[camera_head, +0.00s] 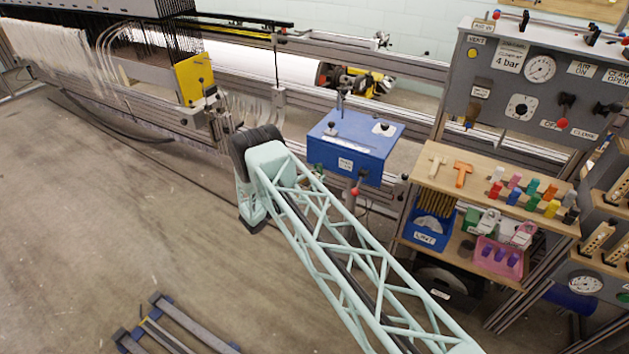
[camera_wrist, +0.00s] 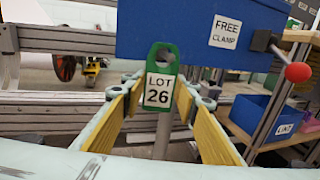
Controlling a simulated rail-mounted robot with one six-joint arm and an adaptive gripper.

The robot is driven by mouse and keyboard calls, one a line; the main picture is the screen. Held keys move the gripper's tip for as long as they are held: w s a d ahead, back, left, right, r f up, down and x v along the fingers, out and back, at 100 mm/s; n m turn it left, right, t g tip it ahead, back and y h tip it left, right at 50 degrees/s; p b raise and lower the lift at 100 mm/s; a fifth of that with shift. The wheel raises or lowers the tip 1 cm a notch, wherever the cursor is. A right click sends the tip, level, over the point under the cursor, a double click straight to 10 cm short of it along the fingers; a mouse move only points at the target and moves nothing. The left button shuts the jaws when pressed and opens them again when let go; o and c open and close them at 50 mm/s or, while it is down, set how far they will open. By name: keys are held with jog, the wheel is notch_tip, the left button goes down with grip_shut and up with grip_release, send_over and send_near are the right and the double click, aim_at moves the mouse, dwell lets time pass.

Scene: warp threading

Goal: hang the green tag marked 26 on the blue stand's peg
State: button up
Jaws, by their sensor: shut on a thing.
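The green tag (camera_wrist: 164,54) shows in the wrist view, upright, with a hole at its top and a white label reading LOT 26. My gripper (camera_wrist: 160,85), with yellow fingers, is shut on it, one finger on each side. Behind the tag is a blue box (camera_wrist: 190,30) labelled FREE CLAMP; whether they touch is unclear. In the head view the blue box (camera_head: 352,148) has small dark fittings on top and a red-knobbed lever in front. I cannot make out a peg clearly as the blue stand's peg.
Right of the blue box stand a wooden shelf (camera_head: 450,170) with coloured pieces, a blue bin (camera_head: 428,232) and a pink bin (camera_head: 498,258). Machine rails (camera_head: 400,65) run behind. A rack with blue ends (camera_head: 170,328) lies on the otherwise open floor at left.

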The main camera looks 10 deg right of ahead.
jog(key=shift+d+f, duration=0.1)
dwell(0.3)
dwell(0.5)
jog(key=o, duration=0.8)
jog(key=shift+o, duration=0.2)
jog(key=v, duration=1.2)
jog(key=shift+w, duration=0.1)
